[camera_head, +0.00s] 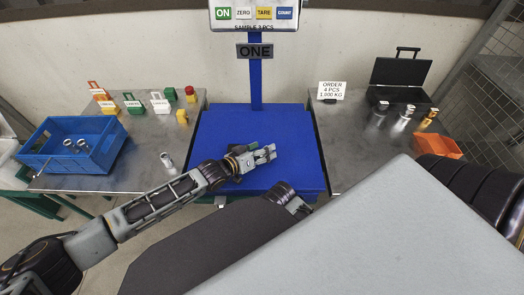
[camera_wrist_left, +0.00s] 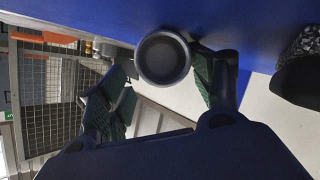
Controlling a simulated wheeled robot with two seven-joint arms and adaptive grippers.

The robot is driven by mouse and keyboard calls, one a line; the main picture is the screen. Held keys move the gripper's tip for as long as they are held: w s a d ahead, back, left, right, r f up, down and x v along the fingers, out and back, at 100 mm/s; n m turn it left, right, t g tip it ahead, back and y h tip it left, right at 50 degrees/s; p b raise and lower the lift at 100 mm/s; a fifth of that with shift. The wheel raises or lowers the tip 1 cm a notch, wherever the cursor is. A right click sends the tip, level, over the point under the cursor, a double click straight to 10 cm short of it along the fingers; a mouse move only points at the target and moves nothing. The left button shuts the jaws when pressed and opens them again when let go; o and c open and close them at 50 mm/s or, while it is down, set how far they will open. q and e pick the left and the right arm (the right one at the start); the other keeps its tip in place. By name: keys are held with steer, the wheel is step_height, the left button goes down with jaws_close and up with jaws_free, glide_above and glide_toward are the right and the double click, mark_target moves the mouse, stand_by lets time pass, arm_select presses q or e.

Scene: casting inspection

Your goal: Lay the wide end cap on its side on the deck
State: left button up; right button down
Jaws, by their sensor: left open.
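The wide end cap (camera_wrist_left: 163,57) is a dark grey round piece with a raised rim and a hollow inside. In the left wrist view its round face points at the camera and its edge overlaps the blue deck, so it appears to be on its side; I cannot tell whether it touches the deck. My left gripper (camera_head: 266,155) is low over the blue deck (camera_head: 222,125) in the head view, its green-padded fingers (camera_wrist_left: 160,88) apart on either side of the cap. In the head view the cap cannot be made out among the fingers. My right gripper is mostly hidden behind my own body.
A blue bin (camera_head: 48,165) with metal parts stands on the left table, with a loose metal part (camera_head: 168,162) near the deck. A black case (camera_head: 398,80), several small parts and an orange tray (camera_head: 437,146) are at right. A blue post (camera_head: 255,85) rises behind the deck.

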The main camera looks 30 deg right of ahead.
arm_select(q)
steer(key=shift+a, duration=0.1)
arm_select(e)
steer(key=shift+r, duration=0.1)
arm_select(q)
steer(key=shift+r+p, duration=1.85)
steer(key=shift+r, duration=0.8)
step_height(320, 180, up, 9)
steer(key=w+m+g+p, duration=0.1)
steer(key=p, duration=0.1)
steer(key=shift+w+a+r+y+p, duration=0.15)
steer(key=shift+w+r+y+p, duration=0.1)
steer(key=shift+y+p, duration=0.1)
arm_select(e)
step_height(320, 180, up, 6)
steer(key=shift+w+a, duration=0.2)
steer(key=shift+a, duration=0.25)
